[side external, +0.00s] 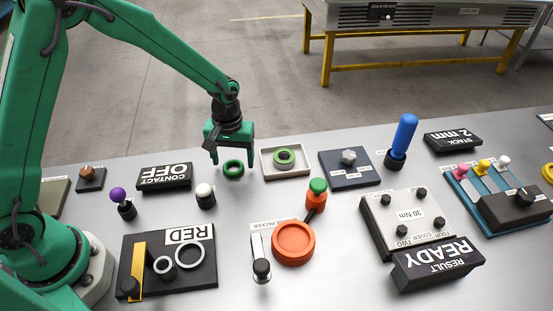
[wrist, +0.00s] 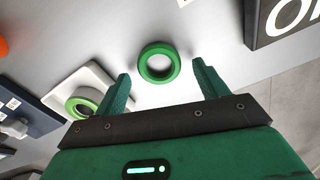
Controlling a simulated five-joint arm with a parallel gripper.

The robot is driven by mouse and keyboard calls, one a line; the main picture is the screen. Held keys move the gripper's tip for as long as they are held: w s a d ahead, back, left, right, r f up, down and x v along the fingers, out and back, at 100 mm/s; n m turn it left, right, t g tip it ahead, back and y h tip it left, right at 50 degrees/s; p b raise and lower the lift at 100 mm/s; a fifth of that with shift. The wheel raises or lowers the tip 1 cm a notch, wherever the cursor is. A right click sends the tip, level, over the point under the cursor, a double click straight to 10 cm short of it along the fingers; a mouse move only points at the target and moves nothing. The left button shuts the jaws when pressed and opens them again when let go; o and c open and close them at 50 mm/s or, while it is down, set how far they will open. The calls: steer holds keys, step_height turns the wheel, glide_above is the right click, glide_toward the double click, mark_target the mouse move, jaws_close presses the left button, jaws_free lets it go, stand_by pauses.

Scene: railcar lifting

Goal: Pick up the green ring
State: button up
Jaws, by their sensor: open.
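A green ring (side external: 233,169) lies flat on the grey bench, below my gripper (side external: 231,158). In the wrist view the green ring (wrist: 158,62) appears between and just beyond the two fingertips. My gripper is open and empty, pointing down, with a finger to each side of the ring. I cannot tell the exact height of the fingertips above the bench.
A CONTACT OFF sign (side external: 165,177) and a white-topped knob (side external: 205,195) stand left of the ring. A dark plate with a grey knob (side external: 349,157) lies right of the tray. An orange round dish (side external: 293,243) is nearer the front. Bare bench surrounds the ring.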

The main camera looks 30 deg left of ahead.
steer(key=shift+f, duration=0.55)
steer(key=c, duration=1.1)
